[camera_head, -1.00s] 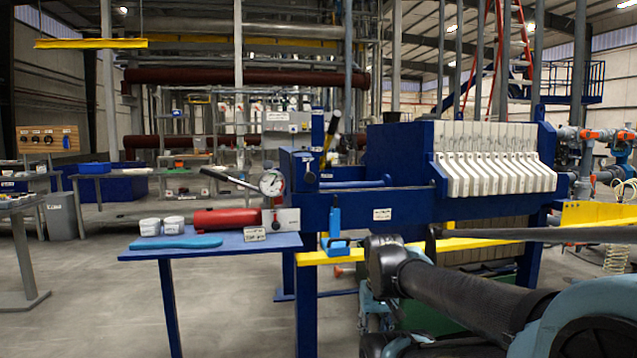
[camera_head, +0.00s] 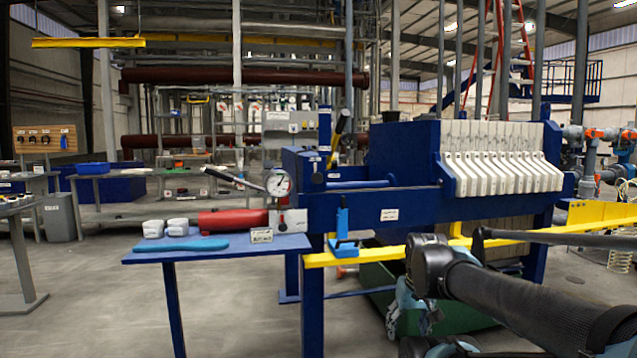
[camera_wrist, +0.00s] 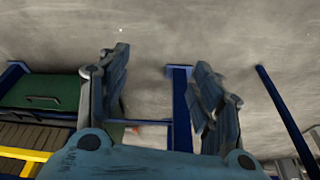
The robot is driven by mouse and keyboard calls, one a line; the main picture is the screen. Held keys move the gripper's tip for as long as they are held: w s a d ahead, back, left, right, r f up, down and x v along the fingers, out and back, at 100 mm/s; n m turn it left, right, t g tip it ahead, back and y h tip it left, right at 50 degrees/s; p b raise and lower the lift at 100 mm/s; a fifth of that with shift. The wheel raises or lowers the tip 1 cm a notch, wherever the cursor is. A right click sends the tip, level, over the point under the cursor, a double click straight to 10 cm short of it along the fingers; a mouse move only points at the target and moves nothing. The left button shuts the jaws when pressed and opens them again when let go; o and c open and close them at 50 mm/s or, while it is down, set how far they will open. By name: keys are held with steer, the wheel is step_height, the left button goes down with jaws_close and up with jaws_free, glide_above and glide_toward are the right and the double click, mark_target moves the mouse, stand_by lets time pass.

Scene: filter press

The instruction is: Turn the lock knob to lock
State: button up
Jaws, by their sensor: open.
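The filter press has a blue frame (camera_head: 400,207) and white plates (camera_head: 510,170). A small dark knob (camera_head: 317,178) is on the blue end block at its left. Another small dark spot, perhaps a knob (camera_head: 283,228), is on the pale plate at the right end of the red cylinder (camera_head: 230,218). I cannot tell which is the lock knob, nor its setting. My gripper (camera_wrist: 163,70) is open and empty in the wrist view, with its two blue fingers apart over the floor. In the head view it is low, right of the blue table and apart from both knobs.
A blue table (camera_head: 215,252) holds white blocks (camera_head: 165,228), a flat blue piece (camera_head: 185,245) and the red cylinder. A round gauge (camera_head: 278,183) stands behind. A yellow rail (camera_head: 400,251) crosses in front of the press. The floor at the front left is clear.

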steer(key=w+a+r+n+t+y, duration=0.1)
steer(key=w+a+r+t, duration=0.15)
steer(key=w, duration=0.25)
steer(key=w+a+r+n+t+y, duration=0.1)
steer(key=w+a, duration=0.2)
steer(key=w, duration=0.3)
steer(key=m+t+y, duration=0.2)
steer(key=t+y, duration=0.1)
steer(key=t, duration=1.2)
glide_toward(318, 180)
steer(key=shift+h, duration=0.4)
steer(key=x, duration=1.1)
steer(key=shift+s+a+r, duration=0.1)
steer(key=shift+a, duration=0.1)
steer(key=c, duration=1.1)
